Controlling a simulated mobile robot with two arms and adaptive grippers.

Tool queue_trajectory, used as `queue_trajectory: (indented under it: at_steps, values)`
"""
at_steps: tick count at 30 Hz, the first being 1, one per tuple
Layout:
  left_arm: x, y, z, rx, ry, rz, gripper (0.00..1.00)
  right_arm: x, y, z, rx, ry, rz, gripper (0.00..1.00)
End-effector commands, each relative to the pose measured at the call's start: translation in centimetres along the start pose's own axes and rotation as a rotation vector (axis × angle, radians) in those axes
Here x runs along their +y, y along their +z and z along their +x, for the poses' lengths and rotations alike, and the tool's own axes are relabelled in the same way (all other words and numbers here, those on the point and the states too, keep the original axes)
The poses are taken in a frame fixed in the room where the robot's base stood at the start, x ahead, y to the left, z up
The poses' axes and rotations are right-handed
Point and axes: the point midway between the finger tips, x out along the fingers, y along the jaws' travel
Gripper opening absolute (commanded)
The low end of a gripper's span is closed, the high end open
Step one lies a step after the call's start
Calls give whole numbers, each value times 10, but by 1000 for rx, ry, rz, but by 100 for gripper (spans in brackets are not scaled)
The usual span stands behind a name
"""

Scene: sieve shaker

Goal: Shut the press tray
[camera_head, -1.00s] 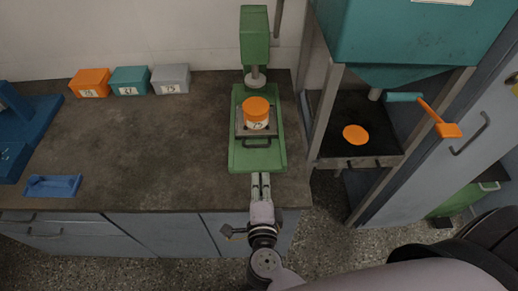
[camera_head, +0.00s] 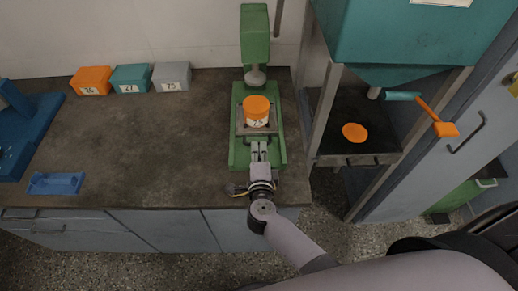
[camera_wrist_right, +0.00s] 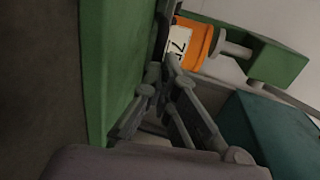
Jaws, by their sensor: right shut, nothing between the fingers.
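The green press (camera_head: 280,120) stands at the right end of the counter, with its head (camera_head: 255,35) at the back. Its grey tray (camera_head: 241,121) carries an orange-lidded jar (camera_head: 256,108) with a white label. The jar stands upright, in front of and below the press's grey plunger (camera_head: 255,78). My right gripper (camera_head: 258,146) is shut and empty at the tray's front, over the front of the green base. The tray's handle is hidden behind it. In the right wrist view the fingers (camera_wrist_right: 172,78) are close to the jar (camera_wrist_right: 190,44); contact with the tray cannot be told. My left gripper is not in view.
Orange, teal and grey boxes (camera_head: 171,76) stand along the back wall. A small blue tray (camera_head: 56,183) lies at the front left. A teal machine (camera_head: 400,40) with a metal frame stands just right of the press. The middle counter is clear.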

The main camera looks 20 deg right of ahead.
Motion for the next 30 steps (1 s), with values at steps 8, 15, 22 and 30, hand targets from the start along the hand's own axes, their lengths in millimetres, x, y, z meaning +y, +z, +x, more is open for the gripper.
queue_trajectory:
  at_steps: [8, 15, 22, 30]
  values:
    - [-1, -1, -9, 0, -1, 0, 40, -11, 0, 38, 3, -3, 0, 0]
    - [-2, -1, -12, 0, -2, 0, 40, -17, 0, 81, 0, -1, 0, 0]
    - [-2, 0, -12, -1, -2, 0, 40, -18, 0, 86, 0, -2, 1, 0]
    - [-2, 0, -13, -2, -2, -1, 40, -21, 1, 85, 0, -6, 1, 0]
